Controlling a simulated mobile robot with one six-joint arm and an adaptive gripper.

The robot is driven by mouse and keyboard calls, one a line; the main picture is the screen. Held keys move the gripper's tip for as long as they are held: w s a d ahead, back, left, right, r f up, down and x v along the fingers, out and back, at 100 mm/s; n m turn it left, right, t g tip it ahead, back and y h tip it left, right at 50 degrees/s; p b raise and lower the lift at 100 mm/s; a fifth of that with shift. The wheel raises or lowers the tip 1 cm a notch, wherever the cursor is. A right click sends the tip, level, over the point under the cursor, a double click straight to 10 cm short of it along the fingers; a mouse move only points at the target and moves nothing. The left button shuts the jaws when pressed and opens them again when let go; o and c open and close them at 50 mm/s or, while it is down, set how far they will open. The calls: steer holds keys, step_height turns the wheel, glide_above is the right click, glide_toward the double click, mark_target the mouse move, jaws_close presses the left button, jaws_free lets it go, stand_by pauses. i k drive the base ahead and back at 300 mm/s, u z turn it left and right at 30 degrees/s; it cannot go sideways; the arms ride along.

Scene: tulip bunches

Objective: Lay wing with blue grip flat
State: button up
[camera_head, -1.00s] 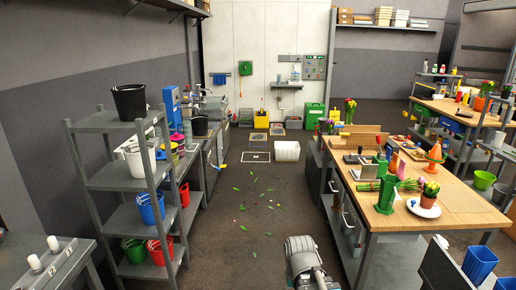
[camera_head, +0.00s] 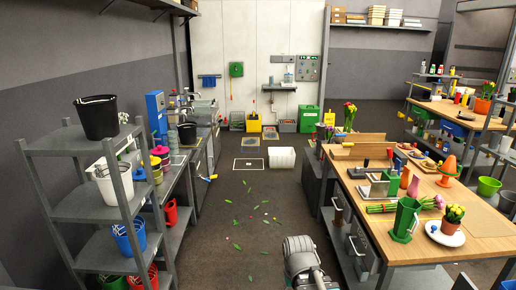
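I cannot make out with certainty a wing with a blue grip. A small yellow and blue piece (camera_head: 210,178) sticks out from the aisle side of the left bench, too small to tell what it is. Another small bluish piece (camera_head: 335,206) shows on the aisle side of the right workbench (camera_head: 480,215), also unclear. A grey rounded part of my own arm shows at the bottom centre. My gripper's fingers are not visible.
The aisle floor (camera_head: 225,265) is open, with scattered green leaves. A grey shelf rack (camera_head: 85,205) with buckets stands close on the left. A green jug (camera_head: 405,220) and flowers stand on the right workbench.

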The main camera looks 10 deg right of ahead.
mark_target(348, 138)
steer(key=z, duration=0.1)
steer(key=i, duration=2.3)
steer(key=z, duration=0.15)
steer(key=i, duration=1.6)
steer(key=z, duration=0.1)
